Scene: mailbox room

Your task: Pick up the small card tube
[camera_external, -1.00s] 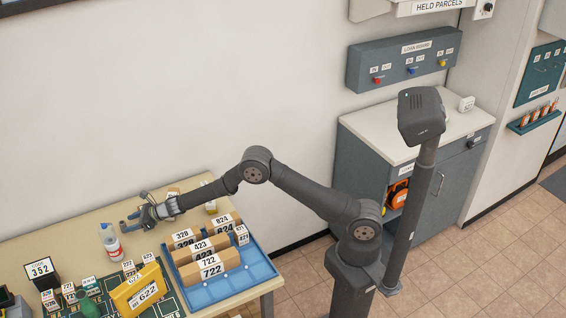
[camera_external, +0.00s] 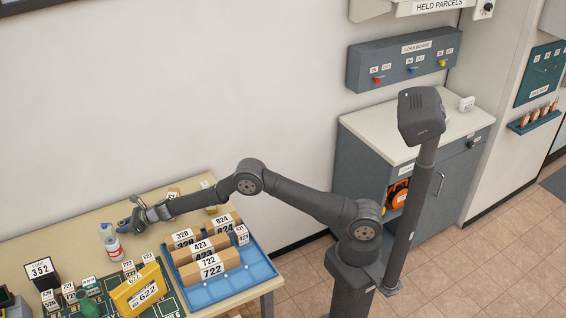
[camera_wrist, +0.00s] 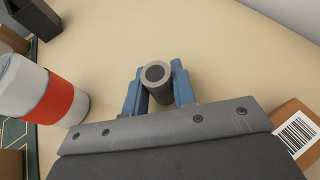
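The small card tube (camera_wrist: 155,80) is a grey cylinder with a dark hollow end turned toward the wrist camera. It is between the two blue fingers of my gripper (camera_wrist: 158,82), one finger close along each side. Whether both fingers press on it is not clear. In the external view my gripper (camera_external: 130,212) is low over the back of the table, just behind the white bottle. The tube cannot be made out clearly there.
A white bottle with a red band (camera_external: 111,243) stands close to my gripper and shows at left in the wrist view (camera_wrist: 38,92). A blue tray (camera_external: 258,272) holds several numbered boxes. A barcode box (camera_wrist: 299,133) lies at right. The table (camera_wrist: 205,45) beyond the tube is clear.

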